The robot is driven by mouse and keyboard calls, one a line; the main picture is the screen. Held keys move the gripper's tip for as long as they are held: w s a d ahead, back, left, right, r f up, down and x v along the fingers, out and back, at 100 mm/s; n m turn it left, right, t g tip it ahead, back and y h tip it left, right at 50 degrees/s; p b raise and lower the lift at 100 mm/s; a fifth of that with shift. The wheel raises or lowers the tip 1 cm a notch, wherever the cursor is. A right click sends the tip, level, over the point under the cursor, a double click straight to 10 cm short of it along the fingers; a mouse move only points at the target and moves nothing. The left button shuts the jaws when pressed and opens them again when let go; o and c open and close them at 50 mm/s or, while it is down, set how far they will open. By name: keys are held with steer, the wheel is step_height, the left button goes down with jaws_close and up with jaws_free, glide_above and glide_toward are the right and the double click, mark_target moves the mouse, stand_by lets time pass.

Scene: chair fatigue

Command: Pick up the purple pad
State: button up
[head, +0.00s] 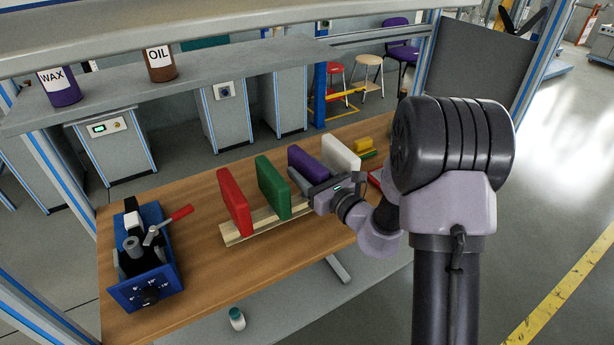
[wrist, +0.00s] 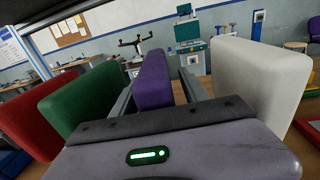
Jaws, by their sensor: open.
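The purple pad (head: 309,162) stands upright on a wooden rack (head: 237,230), between the green pad (head: 273,187) and the white pad (head: 340,154). A red pad (head: 235,202) stands at the left end of the row. My gripper (head: 304,180) is at the purple pad's near side, and its front is partly hidden in the head view. In the wrist view, the purple pad (wrist: 154,80) sits between the two open fingers of my gripper (wrist: 158,88). I see a small gap on its right side; contact on the left is unclear.
A blue device (head: 146,258) with a red-handled lever stands at the table's left. A yellow block (head: 362,146) lies beyond the white pad. A shelf above holds the WAX can (head: 60,86) and OIL can (head: 161,64). A small bottle (head: 237,318) is below the front edge.

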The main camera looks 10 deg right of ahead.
jaws_close()
